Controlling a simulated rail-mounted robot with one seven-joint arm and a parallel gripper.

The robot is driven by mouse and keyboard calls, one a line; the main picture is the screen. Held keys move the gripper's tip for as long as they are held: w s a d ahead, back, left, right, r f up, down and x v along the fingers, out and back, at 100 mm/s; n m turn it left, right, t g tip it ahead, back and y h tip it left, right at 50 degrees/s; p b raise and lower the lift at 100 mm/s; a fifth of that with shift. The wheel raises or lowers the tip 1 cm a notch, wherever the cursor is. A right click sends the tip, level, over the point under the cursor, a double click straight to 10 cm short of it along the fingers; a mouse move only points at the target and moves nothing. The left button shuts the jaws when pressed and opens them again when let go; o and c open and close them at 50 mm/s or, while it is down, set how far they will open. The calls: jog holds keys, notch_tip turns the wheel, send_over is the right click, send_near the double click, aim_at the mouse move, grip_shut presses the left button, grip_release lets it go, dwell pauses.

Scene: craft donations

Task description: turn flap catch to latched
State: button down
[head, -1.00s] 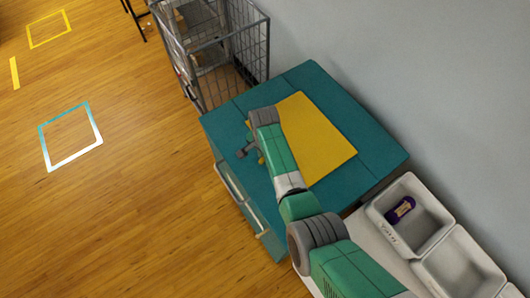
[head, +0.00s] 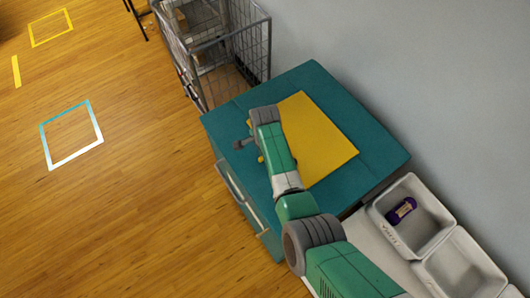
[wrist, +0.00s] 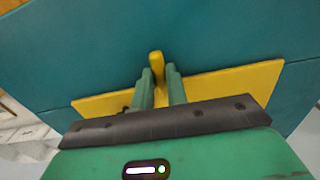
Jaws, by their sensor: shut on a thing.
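The yellow flap (head: 322,142) lies flat in the teal cabinet top (head: 375,150). It also shows in the wrist view (wrist: 240,80), behind my fingers. The flap catch (wrist: 156,60) is a small upright yellow tab in the wrist view. My gripper (wrist: 159,72) has its two green fingers shut on the catch, one on each side, with its rounded end showing beyond the fingertips. In the head view my wrist covers the fingers and most of the catch. I cannot tell from these views whether the catch is latched.
A wire cage (head: 232,55) stands behind the cabinet. Pale bins (head: 432,240) stand at the right, one holding a purple item (head: 402,209). A grey wall runs along the right. The wooden floor at the left is open, with taped markings.

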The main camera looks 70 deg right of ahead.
jog(key=c, duration=1.4)
grip_release()
notch_tip(320, 180, up, 8)
jog(key=shift+f+p, duration=0.1)
jog(key=shift+p, duration=0.35)
